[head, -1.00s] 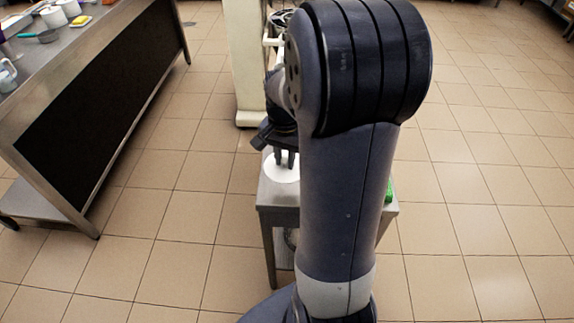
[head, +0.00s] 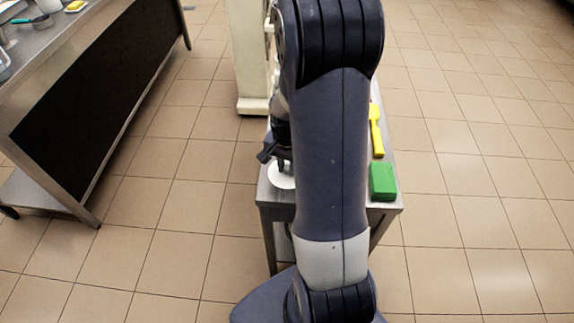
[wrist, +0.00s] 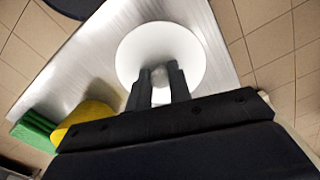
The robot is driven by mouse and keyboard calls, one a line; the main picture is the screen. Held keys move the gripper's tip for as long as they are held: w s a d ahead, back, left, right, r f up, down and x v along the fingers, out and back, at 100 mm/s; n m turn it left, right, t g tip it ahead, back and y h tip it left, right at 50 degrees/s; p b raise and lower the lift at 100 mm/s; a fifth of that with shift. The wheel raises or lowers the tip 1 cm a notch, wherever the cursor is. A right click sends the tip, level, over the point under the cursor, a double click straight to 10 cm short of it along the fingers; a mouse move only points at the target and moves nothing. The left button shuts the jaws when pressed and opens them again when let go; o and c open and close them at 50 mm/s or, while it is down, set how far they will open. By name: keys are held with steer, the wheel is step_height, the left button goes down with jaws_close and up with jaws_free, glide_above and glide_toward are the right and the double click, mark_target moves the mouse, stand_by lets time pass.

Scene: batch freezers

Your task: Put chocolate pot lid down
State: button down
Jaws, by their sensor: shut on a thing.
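The chocolate pot lid (wrist: 190,45) is a round white disc with a small grey knob, seen in the wrist view over the steel table. My gripper (wrist: 160,75) is shut on the lid's knob, with a dark finger on each side of it. In the head view the white lid (head: 281,176) shows near the left edge of the small steel table, partly hidden by my arm. My gripper (head: 284,163) is just above it there. I cannot tell whether the lid touches the tabletop.
The small steel table (head: 277,206) also bears a green block (head: 383,182) and a yellow tool (head: 376,130) to the right. A long counter (head: 85,25) with several items stands at left. A cream machine (head: 252,60) stands behind the table. Tiled floor at right is clear.

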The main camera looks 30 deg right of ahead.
mark_target(287, 168)
steer(key=shift+f, duration=0.2)
steer(key=c, duration=1.3)
jaws_free()
steer(key=shift+r, duration=0.2)
step_height(287, 168, up, 12)
